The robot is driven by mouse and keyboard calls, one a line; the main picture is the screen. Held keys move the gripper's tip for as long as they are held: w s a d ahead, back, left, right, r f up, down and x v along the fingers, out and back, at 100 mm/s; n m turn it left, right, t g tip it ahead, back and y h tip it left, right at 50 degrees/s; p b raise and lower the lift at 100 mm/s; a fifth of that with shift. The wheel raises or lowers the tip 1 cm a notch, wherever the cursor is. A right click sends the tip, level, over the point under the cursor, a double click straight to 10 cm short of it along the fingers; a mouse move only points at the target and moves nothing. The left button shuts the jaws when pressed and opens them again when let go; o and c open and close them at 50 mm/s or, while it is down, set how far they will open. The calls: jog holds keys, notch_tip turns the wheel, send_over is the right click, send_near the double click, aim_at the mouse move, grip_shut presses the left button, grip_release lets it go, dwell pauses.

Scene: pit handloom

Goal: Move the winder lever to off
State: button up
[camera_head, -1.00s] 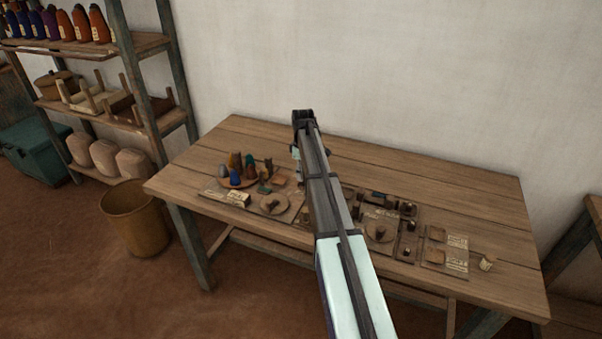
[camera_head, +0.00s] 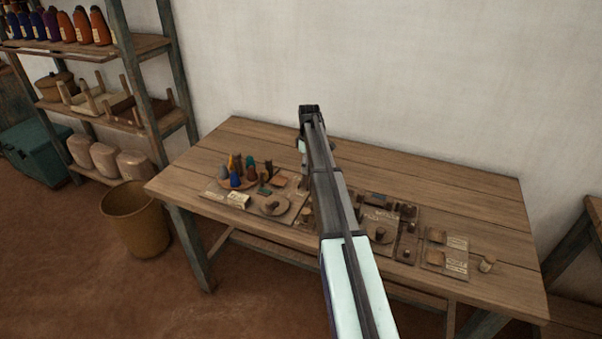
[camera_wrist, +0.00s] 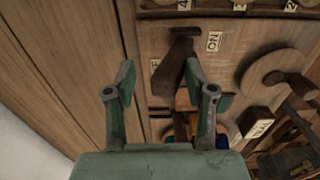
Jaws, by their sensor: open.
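The winder lever (camera_wrist: 178,62) is a dark brown wooden arm on a light wooden board in the wrist view. An ON label (camera_wrist: 213,42) is beside its upper end, to the right. A second label (camera_wrist: 154,67), partly covered, is on its left side. My gripper (camera_wrist: 159,80) is open and empty. The lever appears between its two fingers in the picture, nearer the right finger, which overlaps its lower part. I cannot tell whether they touch.
A round wooden disc (camera_wrist: 268,76) with a dark crank is right of the lever. Coloured cones (camera_head: 237,177) stand on a plate at the table's left. Several small boards with knobs (camera_head: 380,219) are right of my arm. The table's back (camera_head: 430,180) is clear.

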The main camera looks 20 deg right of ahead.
jog(key=shift+w+d, duration=0.25)
jog(key=shift+w, duration=0.05)
jog(key=shift+s+a, duration=0.1)
jog(key=shift+s, duration=0.05)
jog(key=shift+s+a, duration=0.15)
jog(key=shift+s, duration=0.05)
jog(key=shift+o, duration=0.8)
jog(key=shift+a, duration=0.1)
jog(key=shift+r+p, duration=1.65)
jog(key=shift+r, duration=1.55)
